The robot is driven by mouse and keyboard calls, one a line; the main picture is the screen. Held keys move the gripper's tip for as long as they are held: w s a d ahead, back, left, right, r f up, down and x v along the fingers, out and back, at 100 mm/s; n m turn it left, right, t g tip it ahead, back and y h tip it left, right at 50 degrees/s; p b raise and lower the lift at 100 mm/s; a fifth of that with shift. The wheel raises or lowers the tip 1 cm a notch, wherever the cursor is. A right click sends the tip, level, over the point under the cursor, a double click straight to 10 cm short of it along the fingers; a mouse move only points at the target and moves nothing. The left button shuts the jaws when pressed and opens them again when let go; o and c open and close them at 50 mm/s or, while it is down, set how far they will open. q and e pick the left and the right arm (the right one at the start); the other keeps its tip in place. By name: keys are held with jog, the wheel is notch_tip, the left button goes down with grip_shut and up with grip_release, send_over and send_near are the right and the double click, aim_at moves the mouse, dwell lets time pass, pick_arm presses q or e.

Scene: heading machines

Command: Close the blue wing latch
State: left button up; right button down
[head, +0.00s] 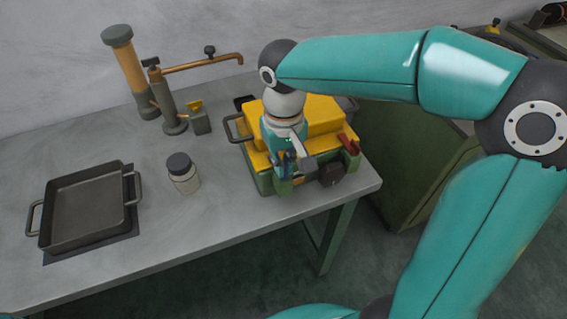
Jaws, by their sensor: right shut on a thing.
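The blue wing latch (286,164) is on the front face of a green case with a yellow lid (325,112), on the bench. It is small in the head view and partly covered by my right gripper (289,158). The right gripper reaches down over the front of the case and is shut on the blue wing latch. Its fingertips are hard to make out. The latch's exact angle cannot be told. A red latch (348,144) sits on the same front, further right. My left gripper is not in view.
A dark pan (84,206) lies on a mat at the left of the grey bench (150,245). A jar with a dark lid (183,173) stands left of the case. A pump with an orange handle (172,105) stands at the back. The bench's front middle is clear.

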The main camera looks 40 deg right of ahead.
jog(key=shift+s+f+m, duration=0.15)
jog(key=shift+f+m, duration=0.05)
jog(key=shift+m, duration=0.1)
dwell(0.4)
jog(key=c, duration=1.3)
grip_release()
jog(key=shift+r, duration=0.2)
notch_tip(320, 180, up, 12)
jog(key=shift+f, duration=0.2)
